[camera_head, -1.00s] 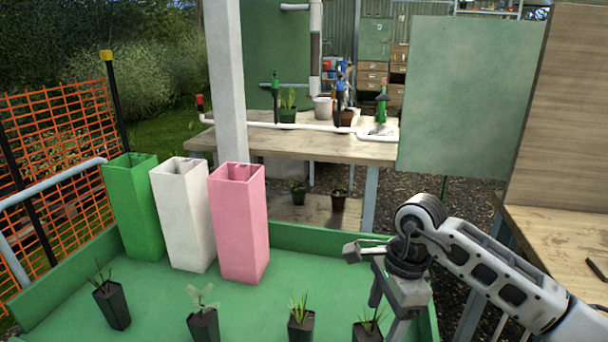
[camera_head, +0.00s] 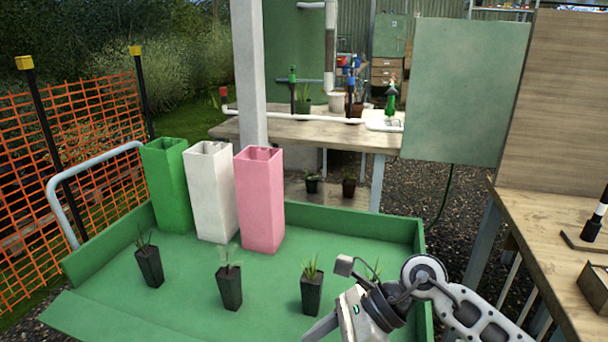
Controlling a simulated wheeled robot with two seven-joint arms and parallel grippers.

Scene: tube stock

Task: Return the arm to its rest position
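My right arm comes in from the lower right, with its gripper (camera_head: 338,322) over the front right part of the green tray table (camera_head: 180,265). The gripper points down and left and its fingertips run toward the bottom edge of the picture, so its opening is not clear. I see nothing held in it. The arm hides most of a potted seedling (camera_head: 372,272) behind it. My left gripper is not in view.
Green (camera_head: 168,190), white (camera_head: 212,195) and pink (camera_head: 260,205) square tubes stand upright at the tray's back left. Potted seedlings (camera_head: 150,265) (camera_head: 229,285) (camera_head: 312,290) stand in front. A wooden bench (camera_head: 540,235) is at right. Orange netting (camera_head: 70,170) lies left.

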